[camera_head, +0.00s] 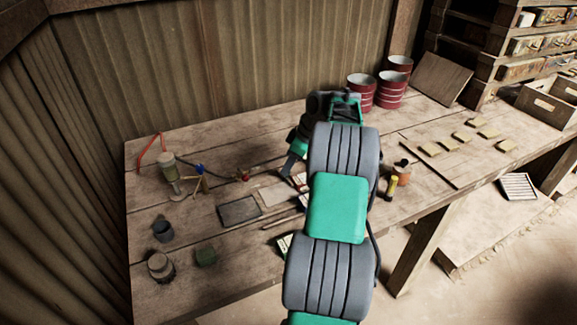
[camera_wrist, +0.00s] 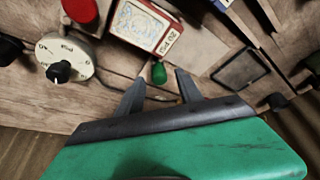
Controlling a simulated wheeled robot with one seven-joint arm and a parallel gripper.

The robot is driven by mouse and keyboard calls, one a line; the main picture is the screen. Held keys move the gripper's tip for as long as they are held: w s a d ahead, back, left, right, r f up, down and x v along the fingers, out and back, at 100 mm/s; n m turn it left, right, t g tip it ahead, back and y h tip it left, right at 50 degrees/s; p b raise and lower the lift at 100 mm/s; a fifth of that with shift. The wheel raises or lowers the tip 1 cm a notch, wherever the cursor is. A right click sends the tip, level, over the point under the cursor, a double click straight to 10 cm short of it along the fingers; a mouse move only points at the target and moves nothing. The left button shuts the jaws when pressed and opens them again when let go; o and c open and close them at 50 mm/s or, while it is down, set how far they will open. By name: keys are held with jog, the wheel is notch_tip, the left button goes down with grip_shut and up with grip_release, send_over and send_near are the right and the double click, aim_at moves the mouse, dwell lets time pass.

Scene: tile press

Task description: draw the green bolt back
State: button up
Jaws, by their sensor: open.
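A small green knob (camera_wrist: 158,73), which looks like the green bolt's handle, shows in the wrist view just below a red-framed picture plate. My gripper (camera_wrist: 160,84) is open, with one dark finger on each side of the knob in the picture. I cannot tell how far the fingertips are from it in depth. Nothing is held. In the head view my gripper (camera_head: 289,168) reaches down over the workbench, and I cannot make out the green bolt there. My own arm covers much of that area.
The red-framed plate (camera_wrist: 140,24), a red cylinder (camera_wrist: 80,11) and a cream dial (camera_wrist: 65,60) crowd the knob. A dark-framed panel (camera_wrist: 240,70) lies to the right.

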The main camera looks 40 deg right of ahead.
jog(key=shift+w+a+f, duration=0.1)
jog(key=shift+w+f, duration=0.05)
jog(key=shift+f, duration=0.25)
grip_shut()
dwell(1.2)
